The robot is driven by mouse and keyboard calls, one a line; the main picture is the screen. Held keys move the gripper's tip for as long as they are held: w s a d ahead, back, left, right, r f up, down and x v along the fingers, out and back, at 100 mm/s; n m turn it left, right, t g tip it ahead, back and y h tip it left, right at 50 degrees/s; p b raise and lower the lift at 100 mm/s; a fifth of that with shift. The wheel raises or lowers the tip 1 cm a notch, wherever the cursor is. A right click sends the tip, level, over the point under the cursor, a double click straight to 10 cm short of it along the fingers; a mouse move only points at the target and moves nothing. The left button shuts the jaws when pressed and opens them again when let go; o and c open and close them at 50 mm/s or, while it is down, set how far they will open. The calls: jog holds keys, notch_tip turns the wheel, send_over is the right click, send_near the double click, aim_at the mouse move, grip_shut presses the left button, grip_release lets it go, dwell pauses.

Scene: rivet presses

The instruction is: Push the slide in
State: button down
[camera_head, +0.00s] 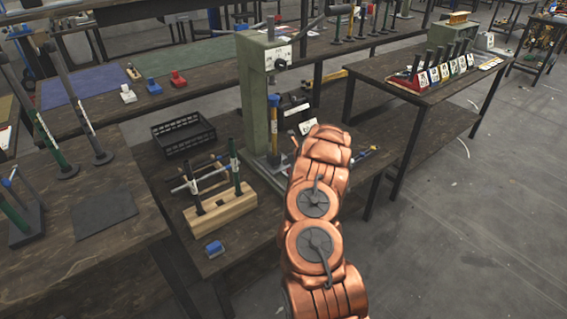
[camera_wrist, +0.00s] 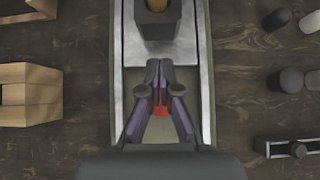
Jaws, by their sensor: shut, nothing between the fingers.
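The rivet press (camera_head: 252,90) stands on the dark wooden bench, a tall grey-green column with a pale head. In the wrist view its base shows as a long channel between pale metal rails (camera_wrist: 205,100). A grey block (camera_wrist: 133,47), which looks like the slide, sits in the channel at the top, with a yellow-brown round piece (camera_wrist: 157,5) above it. My gripper (camera_wrist: 159,66) is shut over the channel, its fingertips at the block's near edge; I cannot tell whether they touch. Something red (camera_wrist: 160,104) shows between the fingers' lower parts. My arm hides the gripper in the head view.
A wooden block with dark upright tools (camera_head: 222,208) and a black crate (camera_head: 183,133) stand left of the press. A blue part (camera_head: 214,249) lies at the bench's front. Wooden blocks (camera_wrist: 28,95) and dark cylinders (camera_wrist: 290,80) flank the channel in the wrist view.

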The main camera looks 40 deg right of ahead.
jog(key=v, duration=0.9)
jog(key=shift+r, duration=0.2)
dwell(0.4)
